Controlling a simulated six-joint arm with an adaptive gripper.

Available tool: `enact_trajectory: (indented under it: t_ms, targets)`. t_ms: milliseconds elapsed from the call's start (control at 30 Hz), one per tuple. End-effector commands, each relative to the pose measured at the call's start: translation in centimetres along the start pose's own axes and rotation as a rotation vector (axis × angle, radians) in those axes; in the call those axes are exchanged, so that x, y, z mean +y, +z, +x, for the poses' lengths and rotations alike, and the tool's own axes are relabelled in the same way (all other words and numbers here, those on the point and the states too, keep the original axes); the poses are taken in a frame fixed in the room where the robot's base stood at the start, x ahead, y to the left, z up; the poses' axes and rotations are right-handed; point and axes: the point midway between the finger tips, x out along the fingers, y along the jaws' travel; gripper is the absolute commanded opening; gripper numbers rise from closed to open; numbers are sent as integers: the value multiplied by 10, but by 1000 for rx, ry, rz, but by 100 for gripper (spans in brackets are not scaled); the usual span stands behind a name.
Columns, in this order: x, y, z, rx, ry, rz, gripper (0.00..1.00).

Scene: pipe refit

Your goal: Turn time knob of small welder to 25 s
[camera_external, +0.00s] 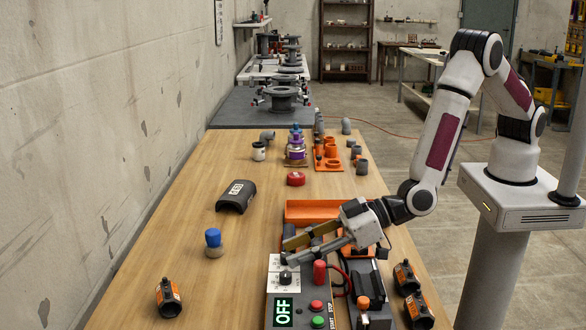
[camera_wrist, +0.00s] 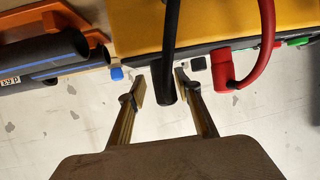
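My gripper (camera_external: 285,252) reaches in from the right over the welder's far end. In the wrist view, the fingers (camera_wrist: 161,90) are spread on both sides of a black plug (camera_wrist: 166,93) on a black cable; I cannot tell whether they touch it. The knob's markings are too small to read, and the fingers hide part of the panel's far end.
A red plug (camera_external: 320,273) with its cable stands right of the knob, near a red button (camera_external: 316,306) and a green button (camera_external: 318,321). Pipe clamping gear (camera_external: 370,300) lies to the right. A blue-capped bottle (camera_external: 214,243) stands left, with free table around it.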

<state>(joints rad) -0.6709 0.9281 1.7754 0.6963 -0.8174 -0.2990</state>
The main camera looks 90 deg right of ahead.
Motion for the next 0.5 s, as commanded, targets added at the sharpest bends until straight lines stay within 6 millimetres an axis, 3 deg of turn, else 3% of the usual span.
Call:
enact_trajectory:
  t_ms: [200,500]
  targets:
    - [1,0,12,-1,1,1,34]
    - [0,0,14,0,0,0,34]
